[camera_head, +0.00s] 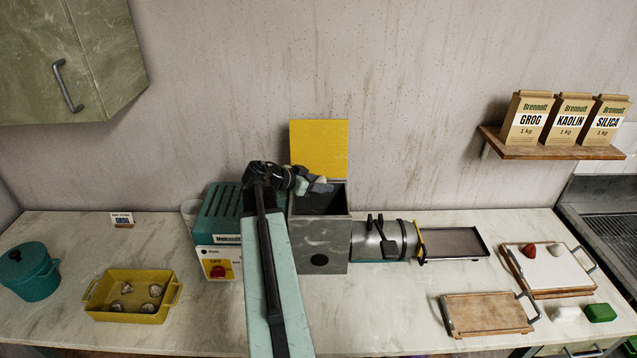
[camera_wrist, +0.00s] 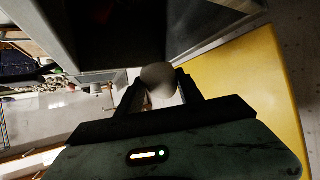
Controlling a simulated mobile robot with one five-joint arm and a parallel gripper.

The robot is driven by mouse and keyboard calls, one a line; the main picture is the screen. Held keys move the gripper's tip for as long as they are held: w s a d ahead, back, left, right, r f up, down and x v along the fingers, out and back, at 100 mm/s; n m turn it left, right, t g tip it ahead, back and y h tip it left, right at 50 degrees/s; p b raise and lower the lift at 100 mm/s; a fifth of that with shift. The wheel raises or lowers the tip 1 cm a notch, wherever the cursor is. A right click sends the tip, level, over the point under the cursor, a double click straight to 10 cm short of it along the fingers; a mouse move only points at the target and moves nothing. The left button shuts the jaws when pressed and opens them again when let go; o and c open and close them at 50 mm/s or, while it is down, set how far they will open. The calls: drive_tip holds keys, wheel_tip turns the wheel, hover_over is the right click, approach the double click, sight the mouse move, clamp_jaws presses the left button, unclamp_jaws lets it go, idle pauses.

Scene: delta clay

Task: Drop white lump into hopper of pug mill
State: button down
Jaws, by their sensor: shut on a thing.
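My gripper (camera_head: 318,187) is over the top of the grey hopper (camera_head: 320,240) of the pug mill, in front of its raised yellow lid (camera_head: 318,145). In the wrist view my gripper (camera_wrist: 160,90) is shut on a pale, rounded lump, the white lump (camera_wrist: 158,78), held between the fingertips. The hopper's dark opening (camera_wrist: 125,35) lies just beyond the lump, and the yellow lid (camera_wrist: 240,90) fills the right side. The lump is hard to make out in the head view. My arm hides part of the pug mill's left side.
The mill's barrel (camera_head: 388,241) and a dark tray (camera_head: 455,243) extend right. A white board (camera_head: 550,272) holds a red and a white lump. A yellow dish (camera_head: 125,308) with several lumps and a teal pot (camera_head: 28,272) stand left. The front middle counter is clear.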

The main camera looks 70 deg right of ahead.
wheel_tip(320, 180, down, 3)
drive_tip(key=shift+f+b, duration=0.1)
drive_tip(key=shift+b, duration=0.9)
drive_tip(key=shift+r, duration=0.2)
drive_tip(key=c, duration=0.7)
unclamp_jaws()
drive_tip(key=p+v, duration=0.4)
drive_tip(key=v, duration=0.4)
drive_tip(key=shift+f, duration=0.1)
